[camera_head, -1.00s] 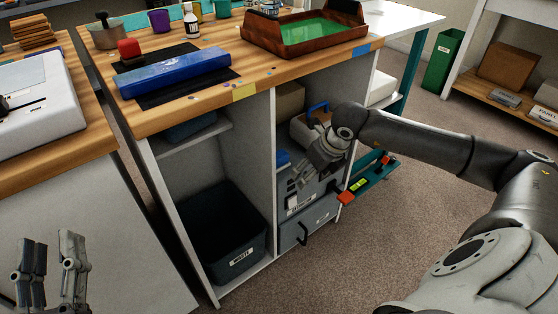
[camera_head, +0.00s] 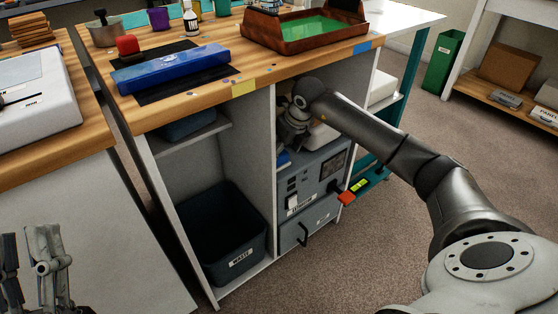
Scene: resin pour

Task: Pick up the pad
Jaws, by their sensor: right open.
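I cannot pick out the pad for certain. A small blue item (camera_head: 283,158) lies in the cabinet's right-hand upper compartment, on top of the grey unit, mostly hidden. My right gripper (camera_head: 290,142) is inside that compartment, just above and beside the blue item, below the benchtop. It is open, and its fingertips are small and partly shaded, so I cannot tell whether they touch anything. A pale object (camera_head: 322,137) shows behind my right wrist. My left gripper (camera_head: 27,270) is at the lower left corner, partly cut off, fingers apart and empty.
The wooden benchtop (camera_head: 200,98) overhangs the compartment, and the white divider (camera_head: 262,160) stands to its left. The grey unit (camera_head: 312,190) fills the space below. A dark waste bin (camera_head: 226,230) stands in the left bay.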

